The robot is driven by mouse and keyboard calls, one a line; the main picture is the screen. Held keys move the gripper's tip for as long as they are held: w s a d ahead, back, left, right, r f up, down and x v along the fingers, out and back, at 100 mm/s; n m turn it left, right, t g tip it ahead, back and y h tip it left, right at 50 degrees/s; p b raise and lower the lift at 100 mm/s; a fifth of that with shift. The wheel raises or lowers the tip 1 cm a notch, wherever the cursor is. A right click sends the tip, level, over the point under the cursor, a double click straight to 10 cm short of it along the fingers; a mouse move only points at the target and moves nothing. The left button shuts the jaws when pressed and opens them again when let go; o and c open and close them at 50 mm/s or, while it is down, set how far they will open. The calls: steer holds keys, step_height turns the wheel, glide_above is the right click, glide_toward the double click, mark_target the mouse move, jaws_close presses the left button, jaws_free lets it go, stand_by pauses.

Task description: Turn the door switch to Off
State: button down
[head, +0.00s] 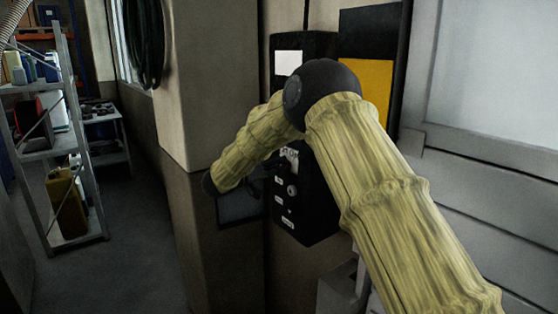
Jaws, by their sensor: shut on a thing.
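A black control box (312,205) with a few light labels and round controls is mounted on the wall, left of the grey door. My arm, in a yellowish sleeve, crosses in front of it and bends back down to the left. My gripper (268,172) is dark and mostly lost against the box, at its left side. It is shut on what seems to be the door switch, at the box. The switch itself and its pointing direction are hidden by my arm and the shadow. A light grey fitting (290,157) shows just right of the gripper.
A grey door (475,150) with a pale window stands at right. A beige pillar (208,80) is close on the left of my wrist. A yellow and black panel (378,80) hangs behind my elbow. Shelving (42,150) stands far left, with clear floor (120,235) beside it.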

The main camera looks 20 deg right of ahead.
steer(key=shift+n+p, duration=0.75)
steer(key=shift+n, duration=0.45)
steer(key=shift+f, duration=0.1)
steer(key=c, duration=1.4)
jaws_free()
steer(key=v, duration=1.2)
